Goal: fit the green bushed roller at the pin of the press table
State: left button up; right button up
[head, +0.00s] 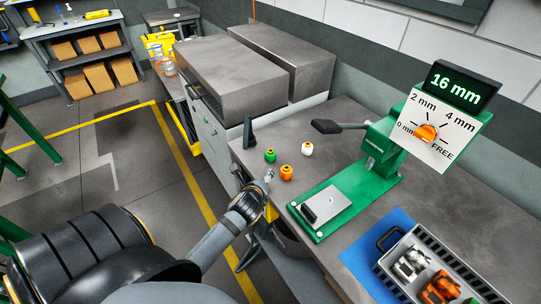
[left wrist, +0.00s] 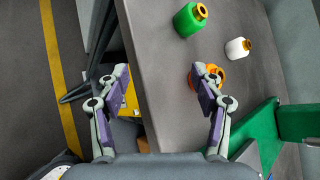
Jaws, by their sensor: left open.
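The green roller (head: 270,155) with an orange bush stands on the grey bench near its left edge. In the left wrist view the green roller (left wrist: 187,21) is at the top, beyond my fingertips. The green press (head: 375,150) stands to the right, with a light plate (head: 330,203) on its green base. I cannot clearly make out a pin. My left gripper (head: 268,177) is at the bench edge, next to the orange roller (head: 286,172). In the left wrist view my left gripper (left wrist: 166,76) is open and empty; its right finger partly covers the orange roller (left wrist: 206,72). My right gripper is not seen.
A white roller (head: 307,149) stands right of the green one. The press has a black-ended lever (head: 328,126), a dial (head: 428,132) and a "16 mm" display (head: 461,87). A grey tray (head: 386,267) of parts is on a blue mat at lower right.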

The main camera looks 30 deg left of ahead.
aim_at(270, 156)
pick_arm(q)
jog(key=w+m, duration=0.1)
jog(key=m, duration=0.2)
jog(key=w+r+m+t, duration=0.1)
jog(key=w+m, duration=0.1)
jog(key=m, duration=0.1)
jog(key=w+a+r+m+t, duration=0.1)
jog(key=m, duration=0.2)
jog(key=shift+w+r, duration=0.2)
jog(key=x, duration=0.4)
jog(key=shift+w+a+p, duration=0.2)
jog(key=shift+p, duration=0.1)
jog(key=shift+y, duration=0.3)
jog(key=x, duration=0.5)
jog(key=shift+w, duration=0.15)
jog(key=shift+w+a+f, duration=0.1)
jog(key=shift+w+f, duration=0.2)
jog(key=shift+w, duration=0.1)
jog(key=shift+s+r, duration=0.15)
jog(key=shift+s, duration=0.05)
jog(key=c, duration=0.3)
grip_shut()
